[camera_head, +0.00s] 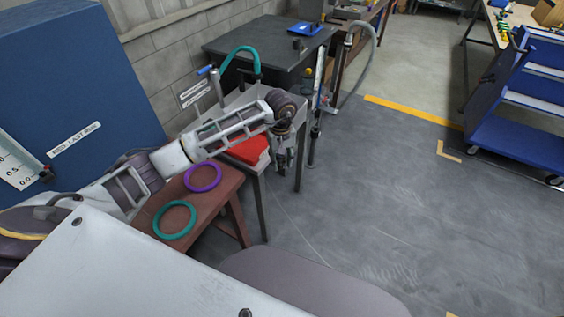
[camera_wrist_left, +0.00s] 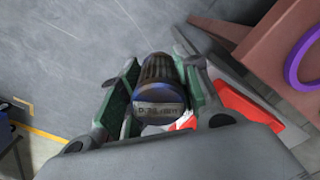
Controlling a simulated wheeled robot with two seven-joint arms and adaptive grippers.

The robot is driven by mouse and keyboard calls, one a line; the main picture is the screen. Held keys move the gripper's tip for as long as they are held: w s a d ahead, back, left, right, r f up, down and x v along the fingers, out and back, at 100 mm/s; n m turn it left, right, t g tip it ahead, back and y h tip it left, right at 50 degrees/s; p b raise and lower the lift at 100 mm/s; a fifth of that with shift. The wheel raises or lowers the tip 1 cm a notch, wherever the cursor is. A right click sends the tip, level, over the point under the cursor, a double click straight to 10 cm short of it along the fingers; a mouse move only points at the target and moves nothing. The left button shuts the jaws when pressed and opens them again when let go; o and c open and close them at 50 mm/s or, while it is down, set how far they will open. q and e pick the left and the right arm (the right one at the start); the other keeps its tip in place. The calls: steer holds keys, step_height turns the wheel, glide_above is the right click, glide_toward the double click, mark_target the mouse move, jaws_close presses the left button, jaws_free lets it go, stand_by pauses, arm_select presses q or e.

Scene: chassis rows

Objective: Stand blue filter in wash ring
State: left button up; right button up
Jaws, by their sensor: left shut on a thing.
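My left gripper (camera_head: 283,158) hangs pointing down beside the red thing at the sink stand in the head view. In the left wrist view its fingers close on the sides of a dark ribbed cylinder with a blue band and a pale label, the blue filter (camera_wrist_left: 158,97). The filter is hard to make out in the head view. A purple ring (camera_head: 203,178) and a teal ring (camera_head: 174,220) lie flat and apart on the brown bench (camera_head: 146,217). Both rings look empty. Which is the wash ring I cannot tell. My right gripper is not in view.
A red object (camera_head: 247,149) lies by the sink stand, behind my left arm. A teal hose (camera_head: 241,52) arches above the sink. A blue cabinet (camera_head: 75,75) stands at left, a blue cart (camera_head: 520,140) at right. The grey floor (camera_head: 400,210) between is clear.

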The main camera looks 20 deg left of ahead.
arm_select(q)
steer(key=a+m, duration=0.1)
steer(key=m, duration=0.9)
steer(key=w+a+m, duration=0.1)
steer(key=a+m, duration=0.1)
steer(key=m, duration=0.9)
steer(key=a+m, duration=0.2)
steer(key=m, duration=0.8)
steer(key=shift+w+a+m, duration=0.2)
steer(key=shift+w+m, duration=0.15)
steer(key=shift+m, duration=0.05)
stand_by(0.9)
steer(key=shift+w+n, duration=0.1)
steer(key=shift+n, duration=0.2)
